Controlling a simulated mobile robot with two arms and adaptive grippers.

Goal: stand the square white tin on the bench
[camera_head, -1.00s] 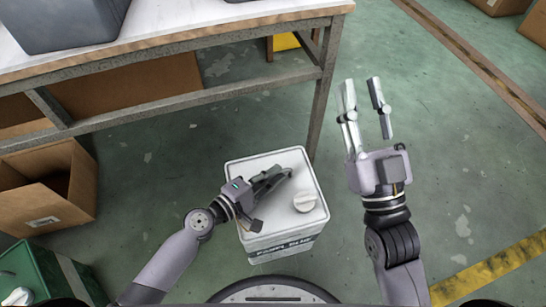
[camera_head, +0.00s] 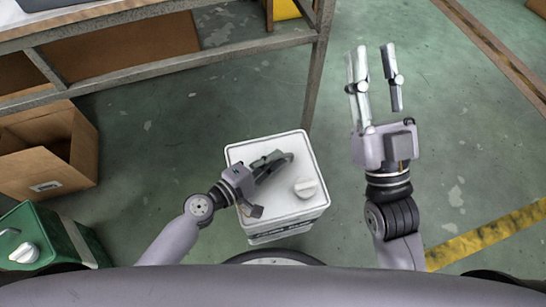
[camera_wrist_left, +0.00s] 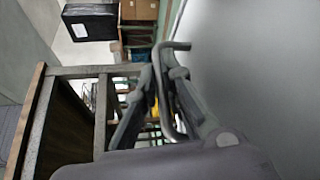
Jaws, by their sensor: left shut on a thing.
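The square white tin (camera_head: 275,207) stands upright in front of me, below the bench's near edge, with a round white cap (camera_head: 304,187) on its top and dark lettering on its front. I cannot tell whether its base touches the floor. My left gripper (camera_head: 274,165) is over the tin's top, shut on its handle; the wrist view shows the bent grey handle (camera_wrist_left: 164,100) between the fingers. My right gripper (camera_head: 375,72) is open and empty, to the right of the tin. The bench (camera_head: 318,75) is at the upper left, its top mostly out of view.
An open cardboard box (camera_head: 45,175) and a green tin (camera_head: 70,240) with a white cap are on the floor at left. A dark grey container stands on the bench at the top left edge.

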